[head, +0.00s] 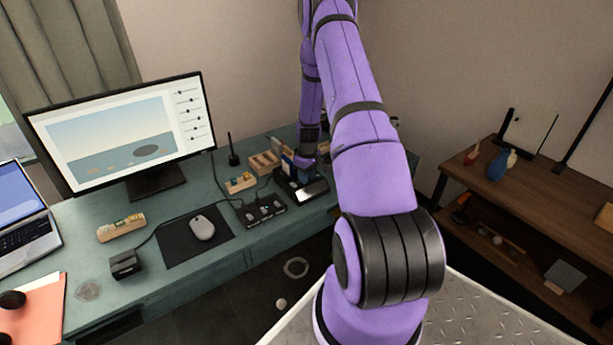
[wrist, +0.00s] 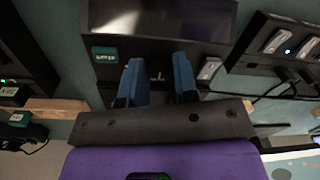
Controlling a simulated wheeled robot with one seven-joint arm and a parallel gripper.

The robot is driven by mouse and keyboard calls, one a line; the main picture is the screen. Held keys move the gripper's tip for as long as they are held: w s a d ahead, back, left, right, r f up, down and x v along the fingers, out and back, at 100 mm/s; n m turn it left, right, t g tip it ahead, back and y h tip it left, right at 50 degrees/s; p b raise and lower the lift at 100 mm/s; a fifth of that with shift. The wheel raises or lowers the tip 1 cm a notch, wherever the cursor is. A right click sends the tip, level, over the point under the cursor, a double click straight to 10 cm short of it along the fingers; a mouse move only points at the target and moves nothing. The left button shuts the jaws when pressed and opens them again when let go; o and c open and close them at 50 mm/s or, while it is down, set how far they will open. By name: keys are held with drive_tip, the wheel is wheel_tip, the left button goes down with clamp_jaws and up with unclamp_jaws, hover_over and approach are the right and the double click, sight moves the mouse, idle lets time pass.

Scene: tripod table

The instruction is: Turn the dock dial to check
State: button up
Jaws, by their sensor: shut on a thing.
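The dock is a black unit with a glossy screen, on the teal desk beside my arm in the head view (head: 312,191). In the wrist view its screen (wrist: 165,16) is at the top, with a small teal label (wrist: 104,54) at its left. My gripper (wrist: 160,72) has two blue fingers pointing at the dock's front panel. They are a little apart and closed on the dark dial between them. The dial is mostly hidden, and its pointer and marked positions cannot be read. In the head view my gripper (head: 297,164) is small and partly covered.
A black switch box (head: 262,210) with cables lies left of the dock; its silver switches and green light show in the wrist view (wrist: 285,45). Wooden holders (head: 262,163) stand behind. A monitor (head: 120,130), mouse (head: 202,228) and laptop (head: 25,215) are farther left.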

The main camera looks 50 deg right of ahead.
drive_tip(key=m, duration=0.3)
drive_tip(key=shift+m, duration=2)
drive_tip(key=o, duration=0.6)
drive_tip(key=shift+o, duration=0.2)
wheel_tip(320, 180, up, 11)
drive_tip(key=shift+s+d, duration=0.2)
